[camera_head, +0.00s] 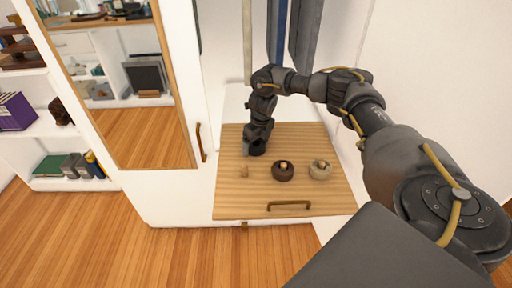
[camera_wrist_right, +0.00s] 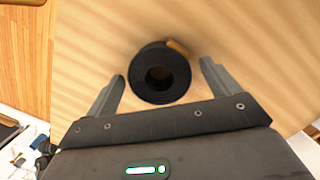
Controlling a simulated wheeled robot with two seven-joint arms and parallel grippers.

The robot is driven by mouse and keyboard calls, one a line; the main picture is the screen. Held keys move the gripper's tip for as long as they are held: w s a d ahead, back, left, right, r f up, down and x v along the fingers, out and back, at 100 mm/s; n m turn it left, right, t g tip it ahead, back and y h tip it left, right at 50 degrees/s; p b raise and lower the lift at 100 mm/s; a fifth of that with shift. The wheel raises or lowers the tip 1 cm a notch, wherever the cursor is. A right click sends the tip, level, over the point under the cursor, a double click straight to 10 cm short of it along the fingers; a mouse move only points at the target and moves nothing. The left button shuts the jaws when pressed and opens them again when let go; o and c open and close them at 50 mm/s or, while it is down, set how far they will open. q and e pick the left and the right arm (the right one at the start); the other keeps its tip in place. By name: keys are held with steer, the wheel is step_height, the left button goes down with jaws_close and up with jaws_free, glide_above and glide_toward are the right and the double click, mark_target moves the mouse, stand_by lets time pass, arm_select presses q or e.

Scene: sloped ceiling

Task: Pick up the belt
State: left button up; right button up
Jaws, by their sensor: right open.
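Rolled belts lie on a light wooden surface (camera_head: 232,200). In the head view I see a dark brown roll (camera_head: 283,172) and a beige roll (camera_head: 320,171). In the right wrist view a black rolled belt (camera_wrist_right: 160,73) with a tan bit at its edge sits between the fingertips. My right gripper (camera_head: 256,148) points down at the left half of the surface. It is open, with a finger on each side of the black roll (camera_wrist_right: 162,86); I see no grip on it. In the head view that roll cannot be told apart from the dark gripper. My left gripper is out of view.
A small tan object (camera_head: 243,171) stands on the surface near the gripper. A brass handle (camera_head: 289,205) is at its front. Long hanging strips (camera_head: 285,35) are behind. A mirrored door (camera_head: 125,90) and shelves (camera_head: 50,125) stand left. The floor in front is clear.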

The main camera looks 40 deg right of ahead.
steer(key=shift+c, duration=0.2)
steer(key=c, duration=1.1)
steer(key=shift+r, duration=0.15)
